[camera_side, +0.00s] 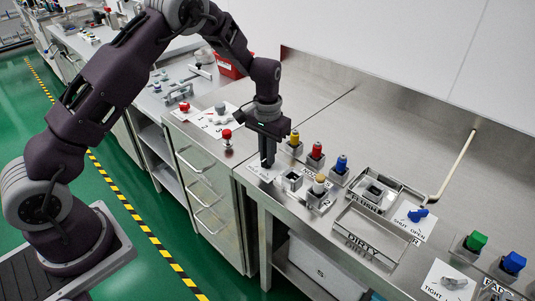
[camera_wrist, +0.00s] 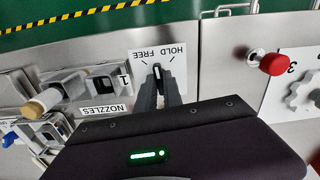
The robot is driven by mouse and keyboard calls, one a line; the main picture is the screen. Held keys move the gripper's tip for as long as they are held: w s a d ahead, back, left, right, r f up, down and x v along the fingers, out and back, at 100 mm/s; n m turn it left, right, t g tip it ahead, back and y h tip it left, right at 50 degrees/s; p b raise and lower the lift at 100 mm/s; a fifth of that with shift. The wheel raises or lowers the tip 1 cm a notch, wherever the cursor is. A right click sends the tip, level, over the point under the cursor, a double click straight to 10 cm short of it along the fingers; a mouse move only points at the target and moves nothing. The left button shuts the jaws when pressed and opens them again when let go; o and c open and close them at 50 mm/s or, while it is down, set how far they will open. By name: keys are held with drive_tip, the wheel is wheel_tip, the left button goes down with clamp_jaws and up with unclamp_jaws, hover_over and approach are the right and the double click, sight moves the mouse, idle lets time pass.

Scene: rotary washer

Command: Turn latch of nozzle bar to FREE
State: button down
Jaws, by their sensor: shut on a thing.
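FREE is on the left there and HOLD on the right. The latch stands roughly upright in that view, about between the two marks. My gripper (camera_wrist: 160,84) is shut on the latch, one finger on each side. In the side view my gripper (camera_side: 267,162) reaches straight down to the plate (camera_side: 259,174) and hides the latch. The nozzle bar sockets (camera_side: 293,181) lie just right, one holding a tan-topped nozzle (camera_side: 319,185).
Yellow (camera_side: 295,138), red (camera_side: 316,150) and blue (camera_side: 341,165) nozzles stand behind the sockets. A DIRTY tray (camera_side: 372,237) is further right. A red knob (camera_wrist: 273,64) and a grey dial (camera_wrist: 303,93) lie to the right in the wrist view.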

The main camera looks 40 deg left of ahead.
drive_tip(key=n, duration=0.6)
drive_tip(key=shift+n, duration=0.3)
idle(0.4)
drive_tip(key=c, duration=1.5)
unclamp_jaws()
wheel_tip(320, 180, up, 7)
drive_tip(key=shift+r, duration=0.1)
